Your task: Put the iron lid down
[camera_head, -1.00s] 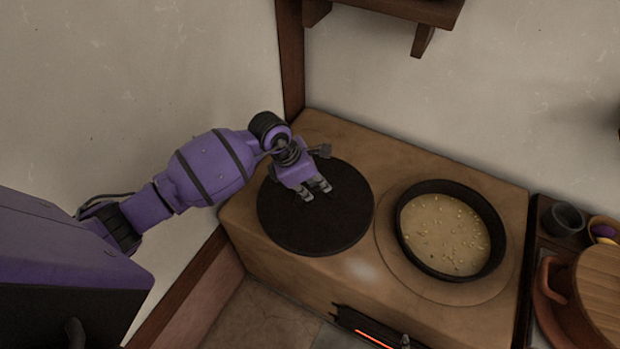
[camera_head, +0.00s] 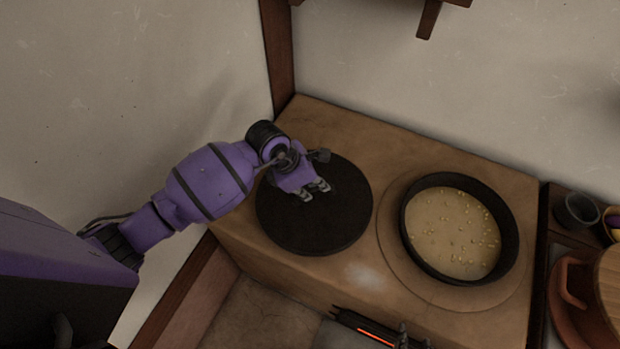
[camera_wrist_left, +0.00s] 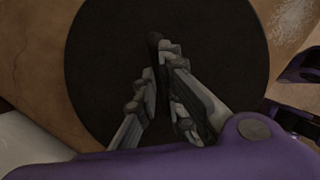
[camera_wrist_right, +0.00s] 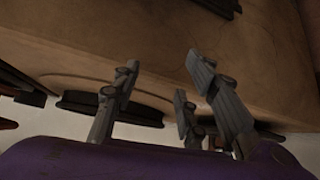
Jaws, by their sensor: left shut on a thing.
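The iron lid (camera_head: 318,232) is a flat, dark round disc over the left part of the stove top. It looks level, but I cannot tell whether it touches the surface. My left gripper (camera_head: 315,190) is above its middle. In the left wrist view the fingers (camera_wrist_left: 160,85) are closed on the lid's narrow dark handle (camera_wrist_left: 154,42), with the disc (camera_wrist_left: 100,50) below. The fingers partly hide the handle. In the right wrist view my right gripper (camera_wrist_right: 165,80) has its fingers spread, with nothing between them, near the stove's edge.
A black pan (camera_head: 411,245) with pale liquid and yellowish bits stands right of the lid on the clay stove (camera_head: 350,130). A glowing slot (camera_head: 375,337) is at the stove's front. A grey cup (camera_head: 577,210) and a wooden-lidded pot (camera_head: 572,285) are at the right. A wall shelf (camera_head: 428,18) hangs above.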

